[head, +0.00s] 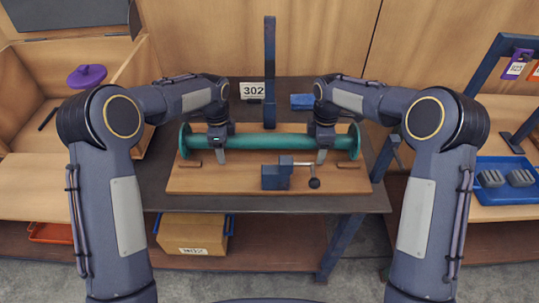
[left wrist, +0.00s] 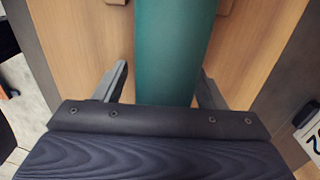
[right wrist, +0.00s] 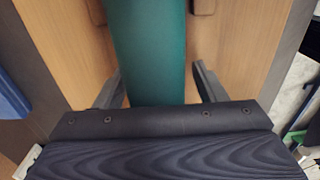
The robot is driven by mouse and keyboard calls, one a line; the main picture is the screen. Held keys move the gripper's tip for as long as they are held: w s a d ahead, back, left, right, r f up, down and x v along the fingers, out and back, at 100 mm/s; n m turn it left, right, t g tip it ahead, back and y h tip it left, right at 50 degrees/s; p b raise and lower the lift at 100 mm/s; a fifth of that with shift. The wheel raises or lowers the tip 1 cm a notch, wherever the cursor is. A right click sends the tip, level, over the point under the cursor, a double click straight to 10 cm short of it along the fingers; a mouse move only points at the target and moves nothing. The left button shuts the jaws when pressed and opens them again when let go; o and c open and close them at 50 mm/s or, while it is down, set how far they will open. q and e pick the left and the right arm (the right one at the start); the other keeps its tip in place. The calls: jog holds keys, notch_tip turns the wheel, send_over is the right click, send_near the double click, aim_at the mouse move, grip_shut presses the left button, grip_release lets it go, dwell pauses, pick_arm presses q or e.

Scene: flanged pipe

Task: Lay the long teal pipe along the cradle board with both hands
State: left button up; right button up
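The long teal pipe (head: 270,143), with a round flange at each end, lies left to right along the wooden cradle board (head: 230,184). Small wooden blocks on the board flank it in both wrist views. My left gripper (head: 218,145) is over the pipe's left part. In the left wrist view its fingers stand apart on either side of the pipe (left wrist: 174,50), with gaps showing. My right gripper (head: 322,146) is over the right part. Its fingers also straddle the pipe (right wrist: 150,50), spread with a gap on the right; the left gap is narrower. The pipe's underside is hidden.
A blue clamp (head: 277,177) with a black-knobbed lever stands at the board's front middle. A dark blue post (head: 270,70) and a "302" label (head: 252,90) are behind the pipe. A blue tray (head: 508,190) with grey blocks is at right.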

pick_arm(q)
notch_tip(320, 180, up, 11)
jog(key=shift+f, duration=0.1)
jog(key=shift+r, duration=0.55)
pick_arm(e)
jog(key=shift+r, duration=0.15)
notch_tip(320, 180, up, 12)
jog(key=shift+f, duration=0.15)
dwell(0.4)
